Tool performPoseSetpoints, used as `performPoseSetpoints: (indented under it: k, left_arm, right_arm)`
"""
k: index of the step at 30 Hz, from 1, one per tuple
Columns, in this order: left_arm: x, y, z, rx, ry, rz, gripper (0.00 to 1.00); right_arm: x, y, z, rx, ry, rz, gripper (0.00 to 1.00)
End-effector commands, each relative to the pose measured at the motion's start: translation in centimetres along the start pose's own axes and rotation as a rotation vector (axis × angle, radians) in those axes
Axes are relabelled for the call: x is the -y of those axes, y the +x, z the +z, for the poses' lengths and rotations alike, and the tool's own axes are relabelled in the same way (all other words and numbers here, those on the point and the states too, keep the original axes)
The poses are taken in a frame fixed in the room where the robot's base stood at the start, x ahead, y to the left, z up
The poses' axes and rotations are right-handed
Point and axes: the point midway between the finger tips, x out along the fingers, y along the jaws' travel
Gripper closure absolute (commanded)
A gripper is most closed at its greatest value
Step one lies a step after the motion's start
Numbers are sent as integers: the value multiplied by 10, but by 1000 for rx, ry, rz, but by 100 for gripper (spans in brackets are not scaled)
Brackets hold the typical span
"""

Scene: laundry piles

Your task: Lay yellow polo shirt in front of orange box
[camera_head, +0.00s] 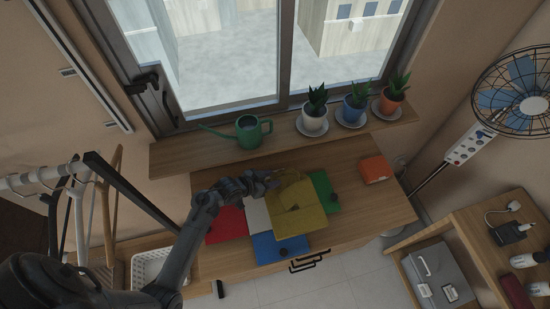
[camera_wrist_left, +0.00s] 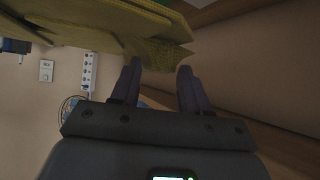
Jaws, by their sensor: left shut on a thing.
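The yellow polo shirt (camera_head: 300,207) is held up above the wooden dresser top, over several folded cloths. My left gripper (camera_head: 271,181) is shut on its left edge in the head view. In the left wrist view the two dark fingers (camera_wrist_left: 158,84) close on the yellow cloth (camera_wrist_left: 110,25), which spreads across the top of the picture. The orange box (camera_head: 376,169) lies on the dresser to the right of the shirt, apart from it. My right gripper is not in view.
A red cloth (camera_head: 226,225), a blue cloth (camera_head: 279,249) and a green cloth (camera_head: 322,186) lie beside or under the shirt. Potted plants and a green watering can (camera_head: 249,131) stand on the sill behind. Bare wood (camera_head: 372,210) is free in front of the orange box.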

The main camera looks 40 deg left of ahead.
Motion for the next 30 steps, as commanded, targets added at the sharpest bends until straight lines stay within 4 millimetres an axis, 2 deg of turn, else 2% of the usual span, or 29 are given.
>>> performPoseSetpoints:
  k: [5, 8, 11, 14, 16, 18, 23, 30]
  left_arm:
    - [-14, 1, -13, -2, 4, 7, 92]
    - [-27, 3, -27, -5, 20, 28, 92]
    - [-41, 5, -54, -7, 31, 39, 92]
    - [-54, 2, -94, -11, 18, 19, 92]
    - [-65, -5, -127, -13, -8, -15, 92]
    - [-73, -16, -151, -10, -42, -59, 92]
    - [-80, -35, -173, -4, -91, -129, 92]
    - [-78, -52, -178, -1, -137, -199, 92]
  right_arm:
    - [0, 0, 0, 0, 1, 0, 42]
    - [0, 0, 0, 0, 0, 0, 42]
    - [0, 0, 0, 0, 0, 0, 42]
    - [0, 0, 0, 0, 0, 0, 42]
    - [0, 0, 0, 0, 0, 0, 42]
    - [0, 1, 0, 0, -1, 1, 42]
    - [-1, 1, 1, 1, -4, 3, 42]
    - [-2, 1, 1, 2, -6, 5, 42]
